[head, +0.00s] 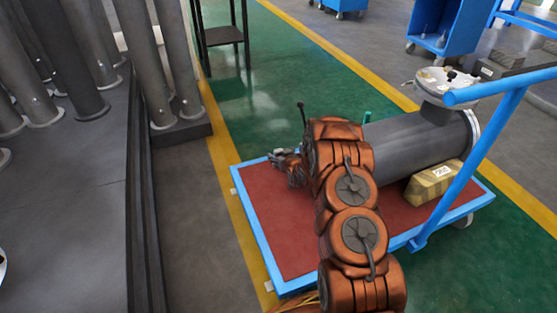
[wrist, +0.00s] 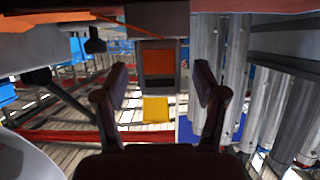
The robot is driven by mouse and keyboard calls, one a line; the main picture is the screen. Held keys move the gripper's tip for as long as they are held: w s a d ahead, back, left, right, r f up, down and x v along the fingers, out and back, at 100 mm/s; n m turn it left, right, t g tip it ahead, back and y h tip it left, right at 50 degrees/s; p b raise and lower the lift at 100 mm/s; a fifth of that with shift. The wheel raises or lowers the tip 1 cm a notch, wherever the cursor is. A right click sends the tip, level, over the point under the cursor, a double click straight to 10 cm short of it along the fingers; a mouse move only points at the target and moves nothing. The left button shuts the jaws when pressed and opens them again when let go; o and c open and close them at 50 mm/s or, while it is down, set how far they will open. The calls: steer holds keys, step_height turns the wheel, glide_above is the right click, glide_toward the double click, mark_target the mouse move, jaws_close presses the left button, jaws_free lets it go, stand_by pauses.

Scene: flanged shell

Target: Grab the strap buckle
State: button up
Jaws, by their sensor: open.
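My gripper (head: 286,160) is at the left end of the grey flanged shell (head: 410,148) in the head view, above the red cart bed. In the wrist view my gripper (wrist: 161,72) has two dark fingers well apart, with nothing gripped. A grey-framed block with an orange face (wrist: 158,62) shows between the fingertips; I cannot tell whether it is the strap buckle or how far away it is. A thin orange strap-like line (wrist: 62,38) runs across the upper left there. No buckle can be made out in the head view, where my arm hides part of the shell.
The shell lies on a red-topped cart with a blue rim (head: 253,215) and a blue handle (head: 468,165). A tan wrapped package (head: 432,184) lies beside the shell. Tall grey pipes (head: 150,60) stand at left.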

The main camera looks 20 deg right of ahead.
steer(key=c, duration=1.3)
jaws_close()
